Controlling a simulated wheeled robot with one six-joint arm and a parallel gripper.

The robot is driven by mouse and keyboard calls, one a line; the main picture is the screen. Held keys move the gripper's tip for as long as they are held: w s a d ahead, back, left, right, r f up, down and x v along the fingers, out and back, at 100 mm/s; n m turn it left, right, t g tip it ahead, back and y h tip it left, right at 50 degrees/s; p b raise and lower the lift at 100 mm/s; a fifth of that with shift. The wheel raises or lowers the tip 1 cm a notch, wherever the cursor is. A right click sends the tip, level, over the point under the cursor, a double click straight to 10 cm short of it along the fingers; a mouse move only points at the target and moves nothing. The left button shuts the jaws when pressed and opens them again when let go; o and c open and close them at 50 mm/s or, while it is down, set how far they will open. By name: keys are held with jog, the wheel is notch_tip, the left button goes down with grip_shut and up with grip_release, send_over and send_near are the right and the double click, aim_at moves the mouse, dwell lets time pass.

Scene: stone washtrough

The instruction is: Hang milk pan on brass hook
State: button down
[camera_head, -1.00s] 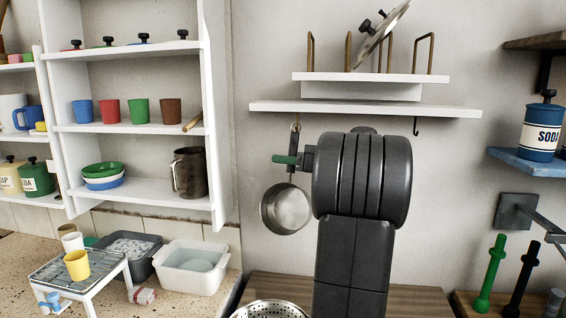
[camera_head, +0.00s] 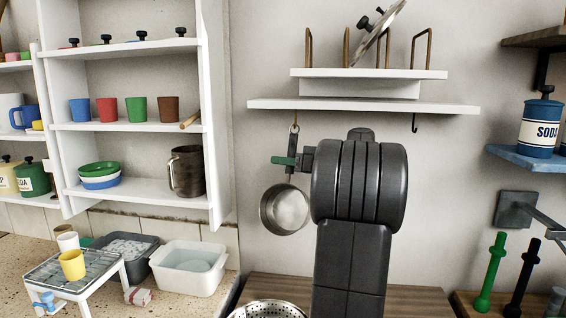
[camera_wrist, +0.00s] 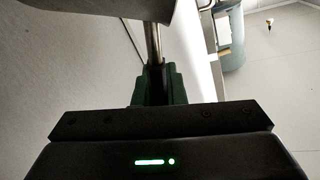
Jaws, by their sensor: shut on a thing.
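The milk pan (camera_head: 284,209) is a small grey metal pan, held upright by its dark handle with the bowl hanging low before the wall. My gripper (camera_head: 291,161), with green fingers, is shut on the handle. A ring tops the handle, just under the brass hook (camera_head: 295,117) below the left part of the white shelf. Ring and hook nearly meet in the picture; I cannot tell whether they are linked. In the wrist view, the green fingers (camera_wrist: 155,85) grip the handle, and part of the pan (camera_wrist: 145,10) shows at the top.
The white wall shelf (camera_head: 365,106) is close above my gripper and has a dark hook (camera_head: 414,122) at right. A white cupboard (camera_head: 215,120) with cups and a jug stands left. A colander (camera_head: 267,310) is below the pan. The wall around the pan is clear.

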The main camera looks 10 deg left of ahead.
jog(key=c, duration=1.4)
grip_release()
jog(key=o, duration=0.6)
jog(key=shift+b+v, duration=1.15)
jog(key=shift+v, duration=2.35)
jog(key=shift+s+f, duration=0.1)
